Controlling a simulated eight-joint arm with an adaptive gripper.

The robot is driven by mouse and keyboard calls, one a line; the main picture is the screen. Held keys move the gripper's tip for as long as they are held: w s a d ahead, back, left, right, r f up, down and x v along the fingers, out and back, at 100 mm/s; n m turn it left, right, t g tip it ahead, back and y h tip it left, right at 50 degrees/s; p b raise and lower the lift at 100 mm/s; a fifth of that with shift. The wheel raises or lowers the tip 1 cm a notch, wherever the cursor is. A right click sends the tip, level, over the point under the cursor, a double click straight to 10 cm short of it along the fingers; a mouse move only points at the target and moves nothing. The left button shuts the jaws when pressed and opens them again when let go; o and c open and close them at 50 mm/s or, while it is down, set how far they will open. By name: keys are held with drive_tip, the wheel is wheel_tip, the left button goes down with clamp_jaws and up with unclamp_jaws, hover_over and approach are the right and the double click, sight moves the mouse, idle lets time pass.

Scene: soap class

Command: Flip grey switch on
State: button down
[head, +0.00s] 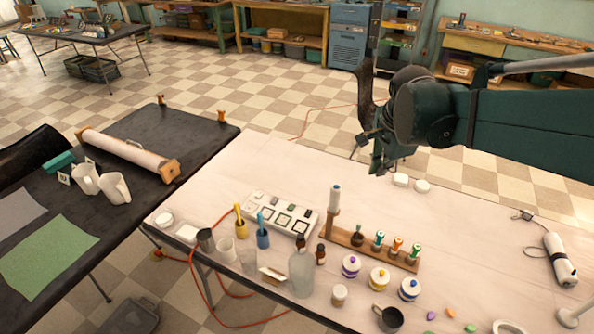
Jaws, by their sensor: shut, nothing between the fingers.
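A white panel (252,210) with several small square switches or buttons, some dark and some greenish, lies on the pale table (455,235), left of its middle. The squares are too small to tell which one is the grey switch or how it is set. My gripper (378,168) is shut and empty. It hangs pointing down near the table's far edge, to the right of the panel and well apart from it.
Two white pieces (401,179) lie near my gripper.

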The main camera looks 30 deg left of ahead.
drive_tip(key=w+a+f+m+p, duration=0.2)
drive_tip(key=w+a, duration=0.1)
drive_tip(key=a, duration=0.7)
drive_tip(key=m+g+h+p, duration=0.1)
drive_tip(key=m+g+p, duration=0.1)
drive_tip(key=m+p, duration=0.3)
hover_over(278, 199)
drive_tip(key=s+b, duration=0.1)
drive_tip(key=s, duration=0.1)
wheel_tip(278, 199, down, 12)
drive_tip(key=m, duration=0.1)
drive_tip(key=shift+w+a, duration=0.25)
drive_tip(key=shift+a, duration=0.15)
drive_tip(key=f, duration=0.4)
drive_tip(key=w+f+b, duration=0.1)
drive_tip(key=f, duration=0.4)
drive_tip(key=f+b, duration=0.1)
drive_tip(key=f, duration=0.3)
drive_tip(key=shift+w+f, duration=0.35)
drive_tip(key=shift+f, duration=0.05)
drive_tip(key=shift+f, duration=0.1)
